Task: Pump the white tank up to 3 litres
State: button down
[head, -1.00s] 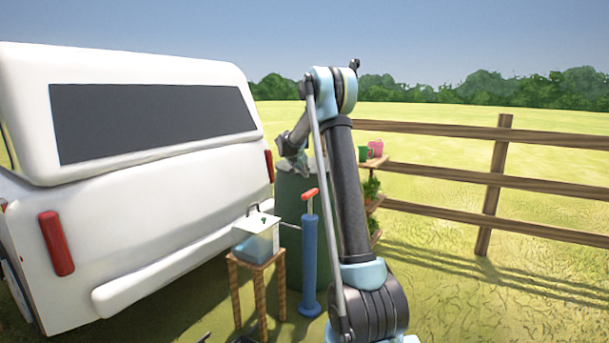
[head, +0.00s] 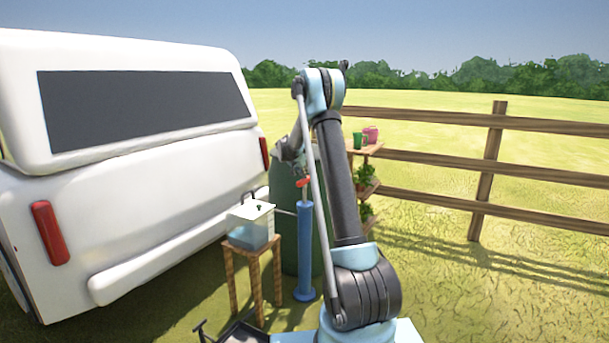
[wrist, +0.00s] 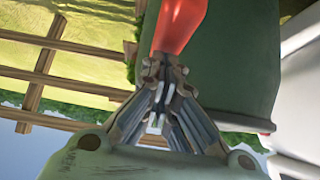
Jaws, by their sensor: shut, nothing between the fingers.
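The white tank (head: 250,213) stands on a wooden stool left of the pump, with a dark handle on its lid and bluish liquid low in its clear side. Its level marks are too small to read. The blue pump (head: 304,255) stands upright beside it, its red handle (head: 303,182) raised above the body on a short rod. A thin hose joins pump and tank. My gripper (wrist: 163,75) is shut and empty, its fingertips at the red handle (wrist: 182,22) in the wrist view; I cannot tell whether they touch. My arm partly hides the gripper in the head view.
A dark green barrel (head: 284,205) stands right behind the pump. A white vehicle (head: 150,200) fills the left. A plant shelf (head: 362,150) with green and pink cups stands behind my arm. A wooden fence (head: 487,170) runs at right. A black tray (head: 243,331) lies in front.

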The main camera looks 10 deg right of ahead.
aim_at(303, 179)
notch_tip(303, 179, down, 10)
jog(key=shift+s+r, duration=0.1)
jog(key=shift+r, duration=0.1)
dwell(0.3)
jog(key=shift+r, duration=0.1)
jog(key=shift+r, duration=0.25)
jog(key=r, duration=0.4)
jog(key=shift+s+a, duration=0.2)
jog(key=v, duration=0.9)
dwell(0.7)
